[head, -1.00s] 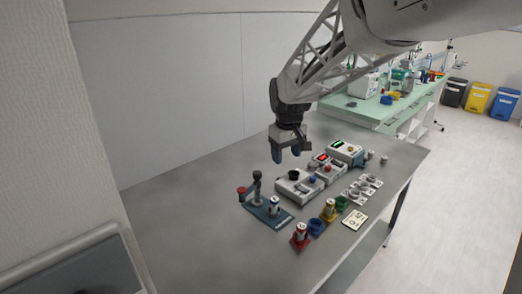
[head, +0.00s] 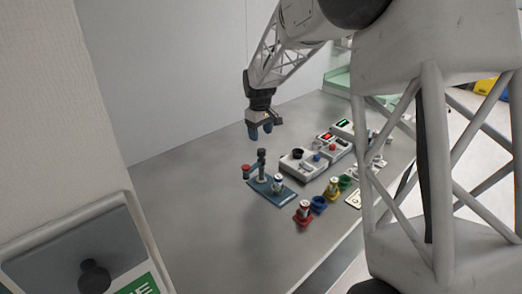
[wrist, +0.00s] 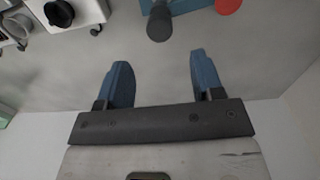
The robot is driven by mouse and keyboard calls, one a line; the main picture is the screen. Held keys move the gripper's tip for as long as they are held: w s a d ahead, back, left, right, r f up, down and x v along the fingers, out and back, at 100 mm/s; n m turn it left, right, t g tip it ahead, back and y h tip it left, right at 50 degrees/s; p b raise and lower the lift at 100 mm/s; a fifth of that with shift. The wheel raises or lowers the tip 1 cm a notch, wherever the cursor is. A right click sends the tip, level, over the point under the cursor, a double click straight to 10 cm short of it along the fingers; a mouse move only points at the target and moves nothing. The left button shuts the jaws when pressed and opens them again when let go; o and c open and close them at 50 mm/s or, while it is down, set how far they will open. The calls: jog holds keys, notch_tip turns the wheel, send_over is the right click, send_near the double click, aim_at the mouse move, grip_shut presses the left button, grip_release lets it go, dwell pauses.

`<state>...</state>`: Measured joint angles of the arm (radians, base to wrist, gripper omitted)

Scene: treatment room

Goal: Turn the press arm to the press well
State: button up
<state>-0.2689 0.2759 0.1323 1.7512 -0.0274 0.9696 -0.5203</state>
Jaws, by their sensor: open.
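The press stands on a blue base plate (head: 268,195) on the grey bench. Its dark upright column (head: 262,166) carries a press arm with a red knob (head: 246,168) at its left end, pointing away from the well side. A silver-and-white piece (head: 278,184) stands on the right part of the base, where the well seems to be; the well itself is hidden. My gripper (head: 260,132) is open and empty, above and behind the press. In the wrist view, the column top (wrist: 160,24) and red knob (wrist: 228,5) lie beyond my parted blue fingertips (wrist: 160,60), not touching them.
Right of the press stand white devices (head: 300,163) with knobs and displays. In front are a red holder (head: 303,213), a blue cup (head: 319,204), a yellow holder (head: 333,190) and a green cup (head: 345,182). The bench left of the press is clear. My arm hides the right side.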

aim_at(261, 150)
jog(key=shift+f, duration=0.1)
jog(key=shift+d+f, duration=0.1)
jog(key=shift+f, duration=3.7)
grip_shut()
